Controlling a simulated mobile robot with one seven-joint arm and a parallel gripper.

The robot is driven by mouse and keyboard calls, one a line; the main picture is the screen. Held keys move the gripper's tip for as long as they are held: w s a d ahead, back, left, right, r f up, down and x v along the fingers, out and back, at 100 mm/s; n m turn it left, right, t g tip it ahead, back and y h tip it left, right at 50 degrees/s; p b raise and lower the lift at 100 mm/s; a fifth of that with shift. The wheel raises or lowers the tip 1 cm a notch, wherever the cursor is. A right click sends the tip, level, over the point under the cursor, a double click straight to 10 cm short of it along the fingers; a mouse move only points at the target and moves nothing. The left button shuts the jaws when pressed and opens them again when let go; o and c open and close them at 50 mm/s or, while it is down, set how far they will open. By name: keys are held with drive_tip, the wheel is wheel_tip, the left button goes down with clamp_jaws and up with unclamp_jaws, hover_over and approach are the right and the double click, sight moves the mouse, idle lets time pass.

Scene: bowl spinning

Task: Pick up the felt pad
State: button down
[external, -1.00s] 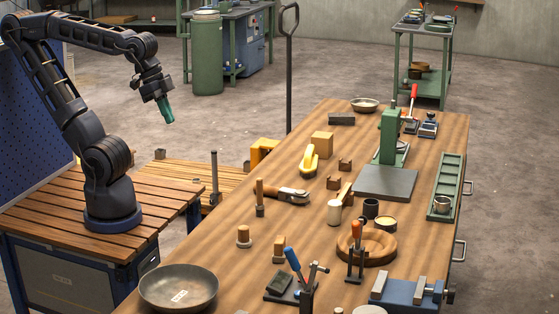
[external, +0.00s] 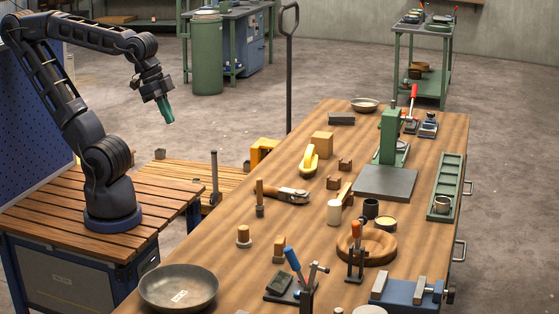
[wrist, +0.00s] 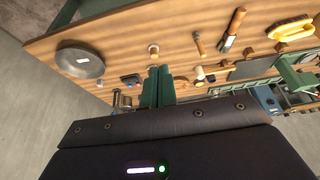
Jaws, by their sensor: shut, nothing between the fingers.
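My gripper (external: 166,112) has green fingers that are shut and empty. It hangs in the air left of the workbench, well apart from everything on it. In the wrist view the closed fingers (wrist: 158,86) point toward the bench. I cannot tell for sure which thing is the felt pad. A small dark grey flat block (external: 341,119) lies near the bench's far end. A larger dark grey square plate (external: 385,183) lies at the right middle, by the green press.
The wooden workbench (external: 225,240) carries a metal bowl (external: 178,288), a yellow-handled tool (external: 310,158), a green press (external: 390,135), a round wooden dish (external: 380,247) and a blue vise (external: 405,290). Several small upright pieces stand between.

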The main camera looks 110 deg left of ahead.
drive_tip(key=c, duration=1)
unclamp_jaws()
drive_tip(key=n+g+h, duration=0.4)
drive_tip(key=n+h, duration=0.1)
drive_tip(key=n, duration=1.4)
hover_over(244, 227)
drive_tip(key=a, duration=0.4)
wheel_tip(244, 227, down, 20)
drive_tip(key=x, duration=0.5)
drive_tip(key=shift+d+f, duration=0.1)
drive_tip(key=shift+d, duration=0.1)
drive_tip(key=shift+s+x, duration=0.15)
drive_tip(key=shift+x, duration=1.15)
drive_tip(key=shift+s+x, duration=0.15)
drive_tip(key=shift+x, duration=1.1)
